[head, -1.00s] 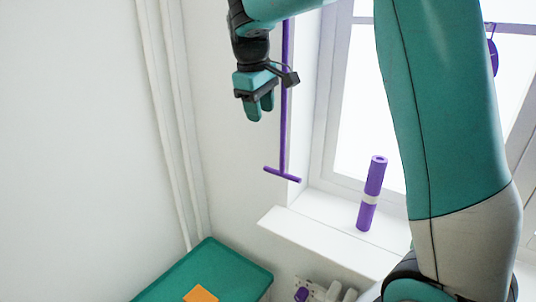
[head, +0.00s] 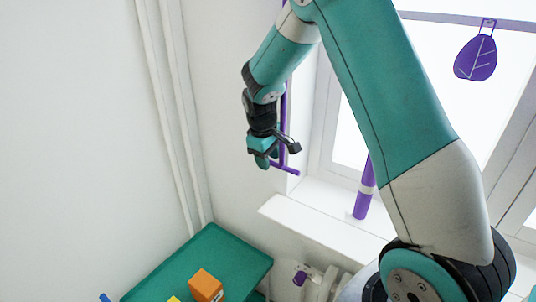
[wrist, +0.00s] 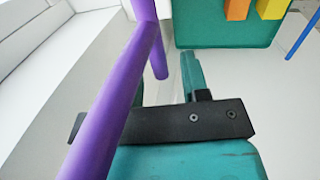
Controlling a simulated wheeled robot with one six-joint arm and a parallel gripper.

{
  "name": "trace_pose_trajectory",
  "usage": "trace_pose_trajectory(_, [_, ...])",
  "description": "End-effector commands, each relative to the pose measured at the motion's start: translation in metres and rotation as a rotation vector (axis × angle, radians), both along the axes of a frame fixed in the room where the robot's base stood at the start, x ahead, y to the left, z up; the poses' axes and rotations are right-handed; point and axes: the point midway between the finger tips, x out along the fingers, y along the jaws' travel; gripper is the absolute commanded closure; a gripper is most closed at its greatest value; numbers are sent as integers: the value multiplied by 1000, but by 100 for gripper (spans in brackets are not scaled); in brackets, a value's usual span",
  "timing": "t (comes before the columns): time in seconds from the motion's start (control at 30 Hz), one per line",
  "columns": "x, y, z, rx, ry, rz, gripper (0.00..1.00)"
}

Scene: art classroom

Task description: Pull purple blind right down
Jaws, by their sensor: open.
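The purple pull is a thin vertical rod (head: 284,108) with a short crossbar (head: 290,170) at its foot, hanging beside the window. My arm hides part of the rod in the head view. My gripper (head: 263,160) is open and points down, at about the crossbar's height and just left of the rod in the head view. In the wrist view the rod (wrist: 105,115) runs large past the left side of my gripper (wrist: 165,80), and the crossbar (wrist: 150,45) shows at the fingertips. The rod hides most of the left finger. I cannot tell whether anything touches. The blind's fabric is not recognisable.
A white windowsill (head: 320,228) juts out below the pull, with a purple cylinder (head: 362,198) standing on it. A purple leaf shape (head: 476,58) hangs at the window. A teal table (head: 205,255) with an orange block (head: 205,285) stands below.

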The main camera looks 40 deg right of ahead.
Motion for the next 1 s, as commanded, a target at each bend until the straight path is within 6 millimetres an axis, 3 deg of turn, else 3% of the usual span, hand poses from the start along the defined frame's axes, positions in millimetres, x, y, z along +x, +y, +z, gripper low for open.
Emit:
trace_pose_trajectory(0.23, [0, 0, -1, 0, 0, 0, 58])
trace_pose_trajectory(0.4, [0, 0, -1, 0, 0, 0, 97])
trace_pose_trajectory(0.43, [0, 0, -1, 0, 0, 0, 100])
trace_pose_trajectory(0.77, [0, 0, -12, 1, 1, 1, 100])
trace_pose_trajectory(0.87, [0, 0, -30, 0, 2, 2, 100])
trace_pose_trajectory(1.0, [0, 0, -67, 1, 4, 1, 100])
